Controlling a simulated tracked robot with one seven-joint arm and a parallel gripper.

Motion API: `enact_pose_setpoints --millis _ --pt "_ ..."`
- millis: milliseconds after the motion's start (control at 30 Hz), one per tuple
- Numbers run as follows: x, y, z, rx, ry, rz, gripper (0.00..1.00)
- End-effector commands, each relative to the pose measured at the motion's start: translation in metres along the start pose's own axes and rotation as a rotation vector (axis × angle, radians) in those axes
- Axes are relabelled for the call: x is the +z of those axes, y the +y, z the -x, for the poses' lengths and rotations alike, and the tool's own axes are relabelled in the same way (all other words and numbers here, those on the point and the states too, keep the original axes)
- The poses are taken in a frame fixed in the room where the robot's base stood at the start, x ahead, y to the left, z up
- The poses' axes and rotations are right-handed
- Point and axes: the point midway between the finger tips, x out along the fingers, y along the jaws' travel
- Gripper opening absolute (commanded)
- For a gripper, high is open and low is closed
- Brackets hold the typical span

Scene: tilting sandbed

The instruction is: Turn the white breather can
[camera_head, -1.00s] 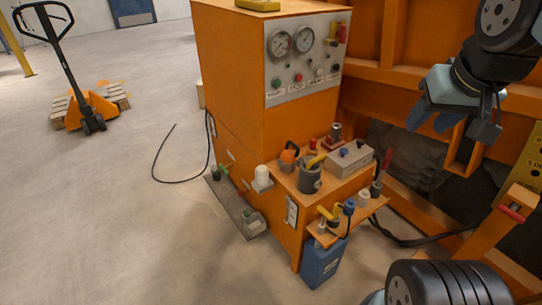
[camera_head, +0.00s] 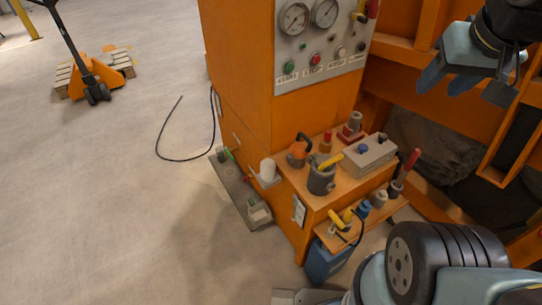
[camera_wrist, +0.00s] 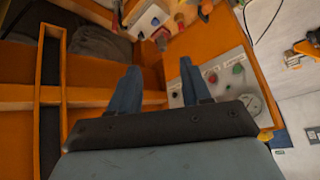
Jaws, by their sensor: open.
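The white breather can (camera_head: 267,169) is a small upright cylinder. It sits on a small bracket at the left side of the orange cabinet, beside the tool shelf, in the head view. I cannot make it out in the wrist view. My gripper (camera_head: 464,92) is at the upper right of the head view, well apart from the can and higher up. Its two blue fingers also show in the wrist view (camera_wrist: 158,88), spread apart with nothing between them.
The orange cabinet (camera_head: 237,75) carries a gauge panel (camera_head: 325,45). Its shelf holds a grey cup of tools (camera_head: 321,178), a grey box (camera_head: 370,157) and an orange-handled item (camera_head: 299,150). A blue canister (camera_head: 327,262) stands below. A black cable (camera_head: 160,140) lies on open floor at left.

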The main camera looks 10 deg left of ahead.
Motion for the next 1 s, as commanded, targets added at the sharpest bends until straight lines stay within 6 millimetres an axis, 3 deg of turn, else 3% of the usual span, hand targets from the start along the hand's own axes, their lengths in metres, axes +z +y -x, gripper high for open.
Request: enact_pose_setpoints --millis 167,433,700,1000 --pt "-0.011 -0.006 -0.007 -0.03 -0.021 -0.015 0.66" --pt "-0.052 -0.04 -0.047 -0.133 -0.115 -0.094 0.91" --pt "-0.089 -0.08 -0.101 -0.198 -0.228 -0.193 0.91" --pt "-0.113 -0.133 -0.173 -0.208 -0.348 -0.303 0.91"
